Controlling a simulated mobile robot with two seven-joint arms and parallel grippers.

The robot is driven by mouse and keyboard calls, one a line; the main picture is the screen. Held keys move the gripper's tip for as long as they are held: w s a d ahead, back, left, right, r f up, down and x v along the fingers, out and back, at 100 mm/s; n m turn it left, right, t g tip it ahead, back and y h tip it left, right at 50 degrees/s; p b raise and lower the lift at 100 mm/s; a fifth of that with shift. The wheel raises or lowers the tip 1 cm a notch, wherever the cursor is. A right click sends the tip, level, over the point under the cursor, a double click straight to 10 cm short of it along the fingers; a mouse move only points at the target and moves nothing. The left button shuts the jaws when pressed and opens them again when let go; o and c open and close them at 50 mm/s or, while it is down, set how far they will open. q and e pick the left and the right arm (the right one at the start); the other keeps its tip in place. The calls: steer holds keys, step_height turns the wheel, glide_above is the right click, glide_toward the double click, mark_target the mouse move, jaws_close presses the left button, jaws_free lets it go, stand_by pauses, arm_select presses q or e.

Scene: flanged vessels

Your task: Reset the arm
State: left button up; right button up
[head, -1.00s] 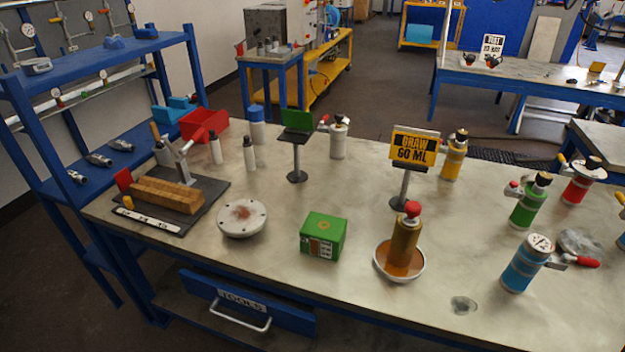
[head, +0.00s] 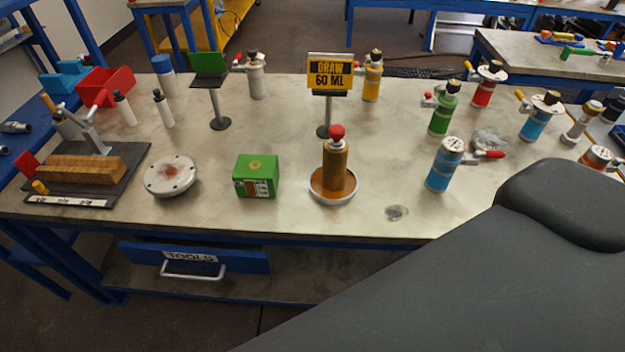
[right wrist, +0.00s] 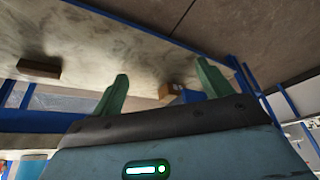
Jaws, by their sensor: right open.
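My right arm (head: 480,270) fills the lower right of the head view as a large grey link, in front of the bench's right front edge. Its gripper is outside the head view. In the right wrist view my right gripper (right wrist: 162,72) shows two green fingers spread wide, with nothing between them. A pale mottled surface with a blue edge lies beyond the fingers. A small brown block (right wrist: 168,92) shows between and beyond them, apart from both. My left gripper is in neither current view.
The workbench (head: 290,215) holds a brown red-topped bottle (head: 336,165) in a dish, a green box (head: 257,177), a round flange (head: 171,176) and a blue canister (head: 445,165). Coloured vessels stand at the right. A drawer (head: 195,257) is under the bench. The front middle bench strip is clear.

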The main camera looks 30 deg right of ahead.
steer(key=shift+w+a+f+t+y, duration=0.2)
steer(key=shift+w+f+t, duration=0.1)
steer(key=shift+f+t, duration=0.35)
steer(key=shift+w+a+f+t+y, duration=0.15)
steer(key=shift+w+a+f+t, duration=0.15)
steer(key=shift+f+t, duration=0.35)
steer(key=shift+w+a+f+t+y, duration=0.15)
steer(key=shift+w+f+t, duration=0.25)
steer(key=shift+t, duration=0.4)
steer(key=shift+s, duration=0.1)
